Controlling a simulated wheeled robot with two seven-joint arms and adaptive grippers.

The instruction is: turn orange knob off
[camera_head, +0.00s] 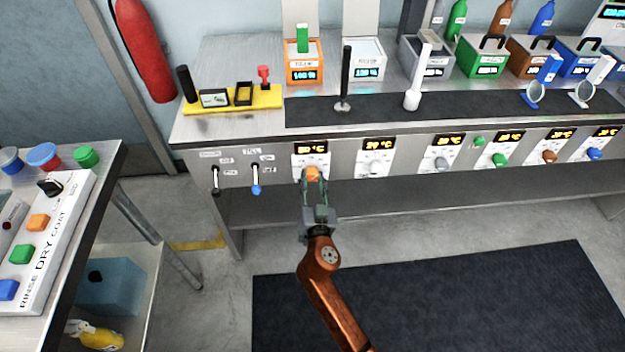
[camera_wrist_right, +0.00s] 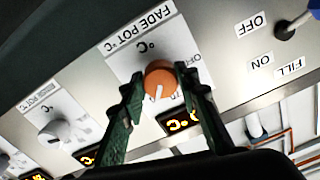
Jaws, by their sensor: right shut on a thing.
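The orange knob (camera_head: 313,174) sits on the front panel of the bench, below a lit yellow display (camera_head: 311,147). My right gripper (camera_head: 314,182) is at the knob, with its fingers on either side of it. In the right wrist view the orange knob (camera_wrist_right: 160,79) has a white pointer line and lies between the two green fingertips of my right gripper (camera_wrist_right: 158,88). The gripper is shut on the knob. The panel label beside it reads "FADE POT °C". My left gripper is not in view.
A white knob (camera_head: 375,168) is to the right on the panel, with more coloured knobs beyond. Two levers, one black-tipped (camera_head: 215,180) and one blue-tipped (camera_head: 256,184), are to the left. A side table (camera_head: 100,170) with a button box (camera_head: 45,240) stands at left.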

